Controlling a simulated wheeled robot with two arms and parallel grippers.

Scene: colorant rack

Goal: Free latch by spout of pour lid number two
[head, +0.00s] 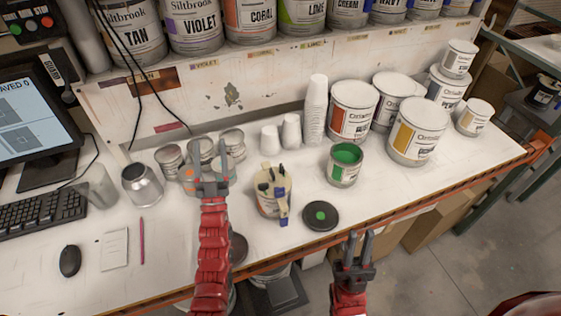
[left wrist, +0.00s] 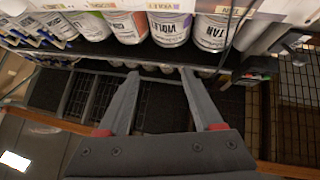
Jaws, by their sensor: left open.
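A can with a cream pour lid (head: 272,188) stands near the middle of the bench in the head view. The lid has dark latches on top and a blue part (head: 283,212) at its front side. I cannot read a number on it, and which latch is by the spout is too small to tell. My left gripper (head: 208,152) is open and empty, left of this can and apart from it. In the left wrist view its fingers (left wrist: 161,74) are spread with nothing between them. My right gripper (head: 360,238) is open and empty, in front of the bench edge, right of the can.
An open can of green paint (head: 344,166) and a black disc with a green dot (head: 320,215) are right of the lidded can. Small metal tins (head: 170,160) are near my left gripper. Paper cups (head: 315,110) and large paint cans (head: 416,135) stand behind.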

